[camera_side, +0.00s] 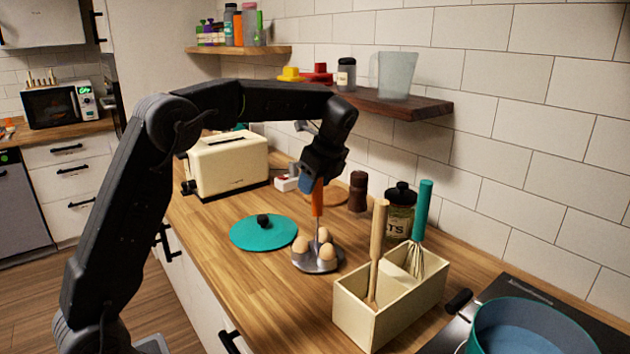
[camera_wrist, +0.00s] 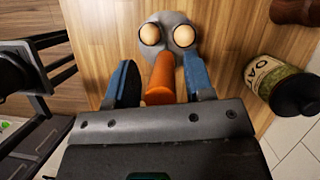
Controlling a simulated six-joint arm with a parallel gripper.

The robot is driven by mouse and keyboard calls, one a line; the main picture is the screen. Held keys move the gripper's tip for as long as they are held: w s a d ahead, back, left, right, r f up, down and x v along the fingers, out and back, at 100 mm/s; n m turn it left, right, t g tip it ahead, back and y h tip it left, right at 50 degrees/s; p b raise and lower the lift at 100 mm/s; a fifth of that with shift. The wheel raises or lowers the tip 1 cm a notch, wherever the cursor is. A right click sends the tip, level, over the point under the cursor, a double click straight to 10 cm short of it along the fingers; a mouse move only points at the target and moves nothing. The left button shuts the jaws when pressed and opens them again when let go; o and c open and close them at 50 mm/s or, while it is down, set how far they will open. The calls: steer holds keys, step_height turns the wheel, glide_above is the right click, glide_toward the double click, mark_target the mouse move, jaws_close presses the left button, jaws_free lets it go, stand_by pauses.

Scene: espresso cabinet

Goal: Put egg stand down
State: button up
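The egg stand (camera_side: 327,266) is a grey base holding several brown eggs, with an upright orange handle (camera_side: 317,198). It appears to rest on the wooden counter, between the teal lid and the utensil box. My gripper (camera_side: 313,182) is above it, pointing down at the top of the handle. In the wrist view, the orange handle (camera_wrist: 160,78) lies between my two blue fingers (camera_wrist: 163,85). Narrow gaps show beside the handle, so the fingers look open around it. Two eggs on the stand (camera_wrist: 167,18) show beyond the handle; the rest is cut off or hidden.
A teal lid (camera_side: 262,234) lies left of the stand. A cream utensil box (camera_side: 400,310) with a whisk stands at right front. An oats jar (camera_side: 400,208) and brown grinder (camera_side: 358,190) stand near the wall. A toaster (camera_side: 228,165) is behind. Counter in front of the stand is clear.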

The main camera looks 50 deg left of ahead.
steer(key=shift+o, duration=0.3)
steer(key=s+v, duration=0.1)
steer(key=v, duration=1)
steer(key=s+d+r+n+t, duration=0.1)
steer(key=s+d+r+n, duration=0.2)
steer(key=s, duration=0.1)
steer(key=s+d+f+n+t+h, duration=0.1)
steer(key=s+d+f+n, duration=0.1)
steer(key=s, duration=0.3)
steer(key=s+d+f+n+t+h, duration=0.1)
steer(key=s+d+f+n, duration=0.1)
steer(key=s+n, duration=0.2)
steer(key=s+d+f+n+t+h, duration=0.1)
steer(key=s+d+f+n+t, duration=0.1)
steer(key=s, duration=0.6)
steer(key=shift+s+f+n+h, duration=0.2)
steer(key=shift+f+n+h, duration=0.1)
steer(key=shift+f+n, duration=0.15)
steer(key=shift+o, duration=0.4)
steer(key=s+d+f+n+t+h, duration=0.1)
steer(key=s+f+n, duration=0.3)
steer(key=s+f, duration=0.2)
steer(key=shift+d+f, duration=0.25)
steer(key=shift+d, duration=0.15)
steer(key=shift+w+t, duration=0.15)
steer(key=shift+t, duration=0.15)
